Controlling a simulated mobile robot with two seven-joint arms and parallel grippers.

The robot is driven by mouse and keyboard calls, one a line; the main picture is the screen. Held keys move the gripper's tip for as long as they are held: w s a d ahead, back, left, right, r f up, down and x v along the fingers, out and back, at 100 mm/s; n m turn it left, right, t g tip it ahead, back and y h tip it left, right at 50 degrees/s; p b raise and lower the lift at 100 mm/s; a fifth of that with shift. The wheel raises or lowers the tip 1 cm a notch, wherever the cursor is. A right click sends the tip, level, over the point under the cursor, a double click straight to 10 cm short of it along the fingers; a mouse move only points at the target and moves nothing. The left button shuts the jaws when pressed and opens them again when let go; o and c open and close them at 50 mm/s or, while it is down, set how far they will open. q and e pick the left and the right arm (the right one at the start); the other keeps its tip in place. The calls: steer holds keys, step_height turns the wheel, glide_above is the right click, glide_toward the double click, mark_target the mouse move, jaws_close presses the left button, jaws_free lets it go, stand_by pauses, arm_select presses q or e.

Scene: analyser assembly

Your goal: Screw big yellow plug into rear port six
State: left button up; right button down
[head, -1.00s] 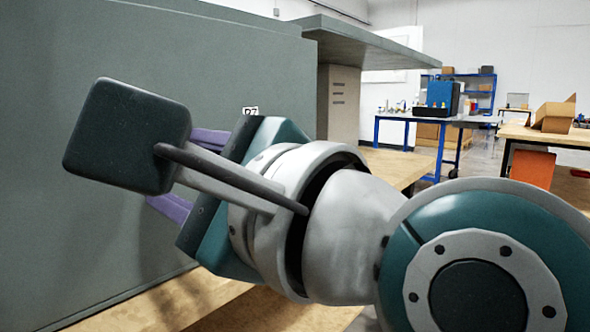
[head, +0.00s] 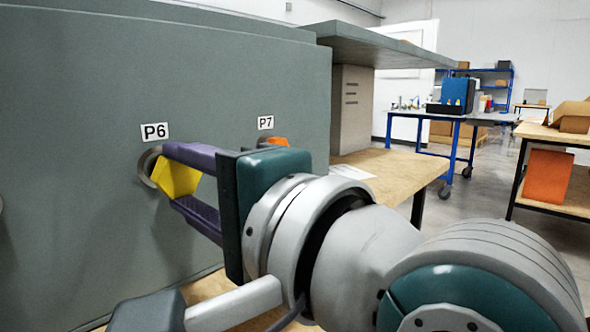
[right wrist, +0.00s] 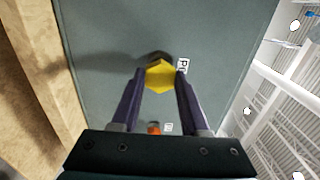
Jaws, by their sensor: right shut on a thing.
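The big yellow plug (head: 176,177) is at rear port six (head: 147,167), the round metal-rimmed hole under the P6 label (head: 155,131) on the grey panel. Its inner end meets the port; how deep it sits is hidden. My right gripper (head: 190,176) is shut on the plug, with one purple finger above and one below. The right wrist view shows the plug's hexagonal yellow head (right wrist: 160,76) between the fingertips, with the dark port rim behind it. My left gripper is not in view.
An orange plug (head: 277,142) sits under the P7 label (head: 265,122), just beyond my right gripper. A grey shelf (head: 385,45) juts from the panel's top. The wooden bench (head: 395,172) runs below. Blue-framed tables stand farther back.

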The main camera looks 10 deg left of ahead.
steer(key=shift+p, duration=0.6)
stand_by(0.7)
steer(key=shift+w+a, duration=0.15)
steer(key=shift+a, duration=0.1)
stand_by(0.5)
steer(key=shift+w+a, duration=0.3)
steer(key=shift+a, duration=0.05)
stand_by(0.7)
steer(key=c, duration=1)
jaws_free()
jaws_close()
steer(key=m+p, duration=0.1)
steer(key=m, duration=0.2)
steer(key=m+p, duration=0.1)
steer(key=m, duration=0.2)
steer(key=m+p, duration=0.1)
steer(key=m, duration=0.2)
steer(key=shift+r+p, duration=0.3)
steer(key=shift+p, duration=0.1)
steer(key=m+p, duration=0.2)
steer(key=m, duration=0.4)
steer(key=shift+f+m+p, duration=0.25)
steer(key=shift+m+p, duration=0.1)
steer(key=shift+m, duration=0.85)
